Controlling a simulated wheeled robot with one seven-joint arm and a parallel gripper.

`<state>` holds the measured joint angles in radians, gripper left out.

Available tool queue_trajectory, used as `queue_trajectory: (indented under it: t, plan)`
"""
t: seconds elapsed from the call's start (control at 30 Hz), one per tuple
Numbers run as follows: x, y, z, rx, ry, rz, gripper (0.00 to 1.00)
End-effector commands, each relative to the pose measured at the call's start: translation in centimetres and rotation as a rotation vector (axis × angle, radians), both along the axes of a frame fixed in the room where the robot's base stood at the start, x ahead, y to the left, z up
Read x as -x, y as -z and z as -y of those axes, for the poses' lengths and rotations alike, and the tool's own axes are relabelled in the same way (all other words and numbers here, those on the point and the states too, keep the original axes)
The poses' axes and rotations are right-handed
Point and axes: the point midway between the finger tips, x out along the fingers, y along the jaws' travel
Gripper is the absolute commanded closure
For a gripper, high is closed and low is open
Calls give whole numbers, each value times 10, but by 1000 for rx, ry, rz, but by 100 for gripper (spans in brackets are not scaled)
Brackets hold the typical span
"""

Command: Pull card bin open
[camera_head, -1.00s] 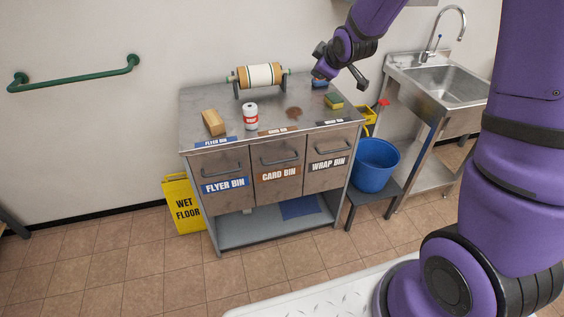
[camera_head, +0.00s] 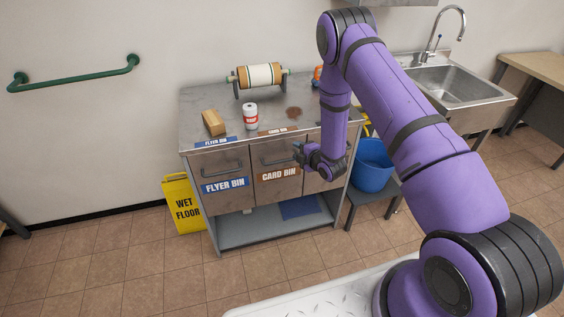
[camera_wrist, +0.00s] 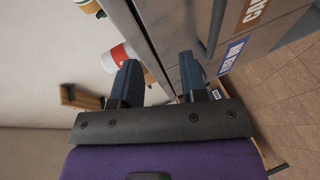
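The card bin (camera_head: 276,179) is the middle of three grey metal drawer fronts, with a brown label and a bar handle (camera_head: 274,161). It looks closed. My gripper (camera_head: 298,153) is in front of the cabinet near the right end of that handle. In the wrist view the two dark fingers of my gripper (camera_wrist: 160,70) are apart with nothing between them. The card bin's brown label (camera_wrist: 257,12) shows there at the top right, beside a dark bar like a handle (camera_wrist: 216,28). Whether a finger touches the handle cannot be told.
The flyer bin (camera_head: 223,168) is on the left, closed; my arm covers most of the right bin. A box (camera_head: 213,122), a can (camera_head: 250,116) and a roll (camera_head: 259,76) stand on the cabinet. A yellow sign (camera_head: 183,203) and blue bucket (camera_head: 371,167) flank it.

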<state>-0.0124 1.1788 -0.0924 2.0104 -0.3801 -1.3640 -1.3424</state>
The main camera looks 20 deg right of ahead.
Motion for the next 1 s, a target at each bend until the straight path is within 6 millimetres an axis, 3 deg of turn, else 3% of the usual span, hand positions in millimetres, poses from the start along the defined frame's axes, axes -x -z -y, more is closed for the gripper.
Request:
queue_trajectory:
  t: [0.03,0.2,0.43,0.57,1.0]
  plan:
    - [9,20,-1,9,-17,15,60]
    - [29,56,-5,34,-62,79,60]
    - [38,73,-7,46,-81,116,60]
    - [27,75,-12,45,-83,118,60]
    - [-39,89,-40,45,-81,117,60]
